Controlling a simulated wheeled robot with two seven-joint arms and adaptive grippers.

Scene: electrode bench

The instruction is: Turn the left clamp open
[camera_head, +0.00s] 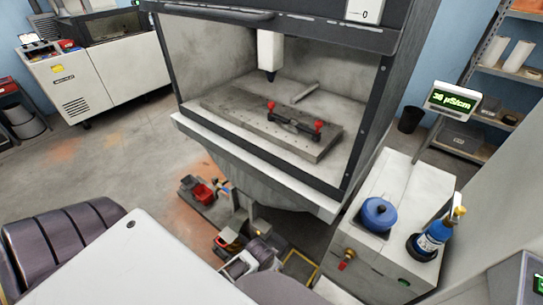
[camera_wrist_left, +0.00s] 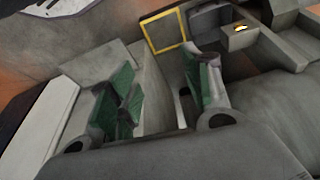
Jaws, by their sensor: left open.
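In the head view, a dark fixture (camera_head: 294,120) lies on a grey plate inside the open-fronted cabinet. The left clamp (camera_head: 270,106) is the red piece at its left end. A second red clamp (camera_head: 318,125) is at its right end. At this size I cannot tell how either clamp is turned. My left gripper (camera_wrist_left: 160,88) shows in the left wrist view, its two green-padded fingers apart with nothing between them. No clamp shows in that view. I cannot make out the left gripper clearly in the head view. My right gripper is in neither view.
The cabinet's white front ledge (camera_head: 250,165) borders the opening. A white nozzle (camera_head: 270,50) hangs above the plate, and a grey bar (camera_head: 304,92) lies behind the fixture. A white side cabinet (camera_head: 385,245) carries a blue pot (camera_head: 378,214) and a blue bottle (camera_head: 433,238).

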